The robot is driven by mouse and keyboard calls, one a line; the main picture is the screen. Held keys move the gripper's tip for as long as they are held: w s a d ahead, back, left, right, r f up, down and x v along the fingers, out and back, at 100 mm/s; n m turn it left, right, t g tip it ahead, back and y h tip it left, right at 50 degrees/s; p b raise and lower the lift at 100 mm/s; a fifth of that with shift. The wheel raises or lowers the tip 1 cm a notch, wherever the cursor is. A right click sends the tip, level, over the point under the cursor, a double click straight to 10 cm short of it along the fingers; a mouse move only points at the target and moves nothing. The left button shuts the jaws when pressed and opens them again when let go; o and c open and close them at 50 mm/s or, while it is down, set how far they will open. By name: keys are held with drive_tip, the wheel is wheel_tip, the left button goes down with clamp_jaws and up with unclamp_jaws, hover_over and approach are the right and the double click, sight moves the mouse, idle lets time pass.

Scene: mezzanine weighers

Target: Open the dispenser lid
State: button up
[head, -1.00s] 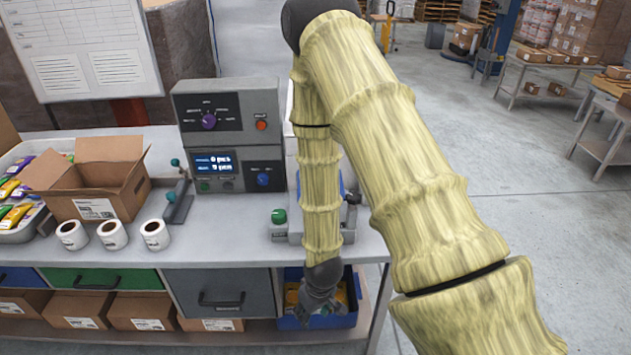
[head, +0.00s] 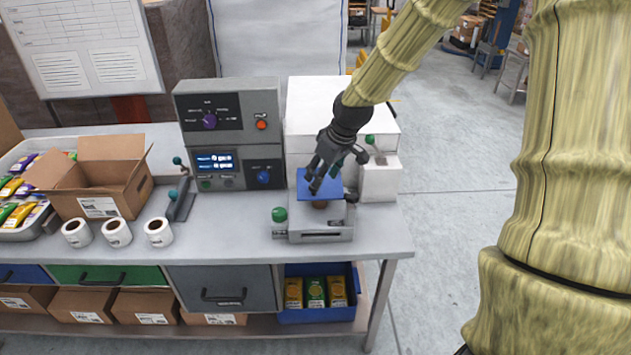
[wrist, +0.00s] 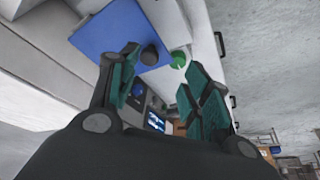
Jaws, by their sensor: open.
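A small grey unit, seemingly the dispenser (head: 322,233), stands at the bench's front right edge. A flat blue panel (head: 333,190), which looks like its lid, sits over it; I cannot tell whether it is raised. A dark round knob (head: 320,204) shows at the panel's front edge. The wrist view shows the blue panel (wrist: 105,35) and the knob (wrist: 150,54) beyond my fingers. My gripper (head: 322,183) points down in front of the blue panel, overlapping it in the head view. Its teal-padded fingers (wrist: 160,88) are apart with nothing between them; contact with the panel cannot be told.
A green knob (head: 279,215) stands at the unit's left. A white machine (head: 300,115) stands behind, and a grey control box (head: 230,130) behind left. Label rolls (head: 117,232) and an open carton (head: 110,180) are further left. A blue bin (head: 300,314) sits below.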

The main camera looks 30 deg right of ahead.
drive_tip(key=shift+w+d+f+p, duration=0.1)
drive_tip(key=shift+w+f+p, duration=0.55)
drive_tip(key=shift+f, duration=0.45)
drive_tip(key=shift+w+d+f+p, duration=0.15)
drive_tip(key=shift+w+f+p, duration=0.35)
drive_tip(key=shift+w+f, duration=0.5)
drive_tip(key=shift+w+d+f+p, duration=0.1)
drive_tip(key=shift+w+f+p, duration=0.45)
drive_tip(key=shift+f, duration=0.7)
clamp_jaws()
